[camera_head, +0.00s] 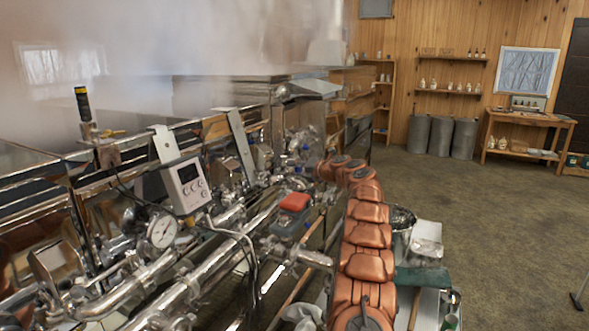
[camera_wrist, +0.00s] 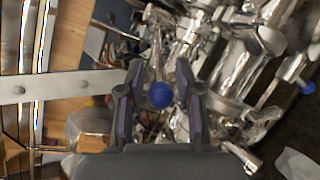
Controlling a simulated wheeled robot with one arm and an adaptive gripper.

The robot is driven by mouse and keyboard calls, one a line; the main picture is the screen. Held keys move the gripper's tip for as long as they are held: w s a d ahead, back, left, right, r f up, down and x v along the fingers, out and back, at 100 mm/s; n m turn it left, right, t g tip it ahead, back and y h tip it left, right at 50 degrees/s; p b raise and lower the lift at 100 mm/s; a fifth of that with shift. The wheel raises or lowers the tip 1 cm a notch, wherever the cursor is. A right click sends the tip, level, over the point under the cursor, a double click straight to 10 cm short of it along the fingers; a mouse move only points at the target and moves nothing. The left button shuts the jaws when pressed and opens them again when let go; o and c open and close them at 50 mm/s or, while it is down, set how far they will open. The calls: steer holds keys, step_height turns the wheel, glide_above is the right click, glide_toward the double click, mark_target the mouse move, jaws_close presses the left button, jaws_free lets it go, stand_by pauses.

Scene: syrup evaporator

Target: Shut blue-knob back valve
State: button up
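In the wrist view a round blue knob (camera_wrist: 160,95) lies between the two fingers of my gripper (camera_wrist: 159,80). The fingers are open, with a narrow gap showing on each side of the knob. The valve body under the knob is partly hidden among shiny pipes, and its handle position cannot be made out. A second blue knob (camera_wrist: 306,87) shows at the right edge, outside the fingers. In the head view my copper-coloured arm reaches away along the right side of the evaporator piping; the gripper itself is not clearly visible. Small blue knobs (camera_head: 305,147) show near the arm's far end.
Steel pipes (camera_head: 228,225), a pressure gauge (camera_head: 162,231) and a white control box (camera_head: 186,186) crowd the evaporator's side. Steam hides the upper left. A flat metal bracket (camera_wrist: 60,86) lies left of my gripper. Open floor (camera_head: 490,230) is at the right.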

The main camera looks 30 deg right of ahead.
steer(key=shift+s+r, duration=0.25)
steer(key=shift+s, duration=0.7)
steer(key=v, duration=0.8)
steer(key=shift+s+r, duration=0.2)
steer(key=shift+s, duration=0.1)
steer(key=shift+o, duration=0.3)
steer(key=shift+d, duration=0.15)
